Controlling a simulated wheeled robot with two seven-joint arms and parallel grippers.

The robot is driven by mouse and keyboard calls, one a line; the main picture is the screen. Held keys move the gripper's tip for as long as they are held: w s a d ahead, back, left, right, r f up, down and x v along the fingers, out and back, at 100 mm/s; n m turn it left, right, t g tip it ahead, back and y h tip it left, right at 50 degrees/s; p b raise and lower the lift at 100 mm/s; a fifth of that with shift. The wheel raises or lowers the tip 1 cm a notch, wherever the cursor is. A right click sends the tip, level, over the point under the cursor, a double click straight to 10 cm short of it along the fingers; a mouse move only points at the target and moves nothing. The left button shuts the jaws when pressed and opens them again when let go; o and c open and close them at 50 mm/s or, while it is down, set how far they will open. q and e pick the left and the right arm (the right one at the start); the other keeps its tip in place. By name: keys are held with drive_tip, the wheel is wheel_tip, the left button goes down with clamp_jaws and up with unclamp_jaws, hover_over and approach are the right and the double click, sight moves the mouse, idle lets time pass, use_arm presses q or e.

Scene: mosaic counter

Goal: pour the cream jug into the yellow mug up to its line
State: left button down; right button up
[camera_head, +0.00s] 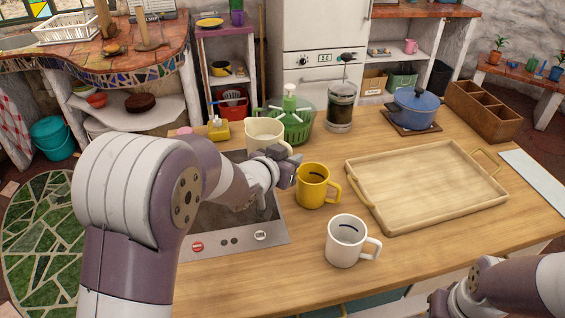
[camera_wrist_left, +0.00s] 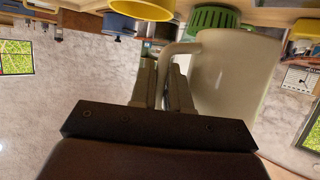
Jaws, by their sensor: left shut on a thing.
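The cream jug (camera_head: 264,132) is behind and left of the yellow mug and looks about upright in the head view. My left gripper (camera_head: 286,168) is shut on its handle; the jug (camera_wrist_left: 237,72) and my left fingers (camera_wrist_left: 165,85) also show in the left wrist view. The yellow mug (camera_head: 312,190) stands upright on the counter, just right of my left gripper, with a dark line on its inner wall. Its edge shows at the top of the left wrist view (camera_wrist_left: 145,9). My right gripper (camera_head: 447,303) is at the lower right, partly cut off, its fingers unclear.
A white mug (camera_head: 345,245) with a dark inner line stands in front of the yellow mug. A wooden tray (camera_head: 425,188) lies to the right. A green basket (camera_head: 291,128), a French press (camera_head: 341,107) and a blue pot (camera_head: 416,108) stand behind.

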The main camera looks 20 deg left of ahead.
use_arm(q)
drive_tip(key=shift+r, duration=0.1)
drive_tip(key=c, duration=1.7)
unclamp_jaws()
clamp_jaws()
drive_tip(key=shift+d+r, duration=0.1)
drive_tip(key=shift+d, duration=0.05)
drive_tip(key=d+p, duration=0.7)
drive_tip(key=d, duration=1.1)
drive_tip(key=shift+s, duration=0.15)
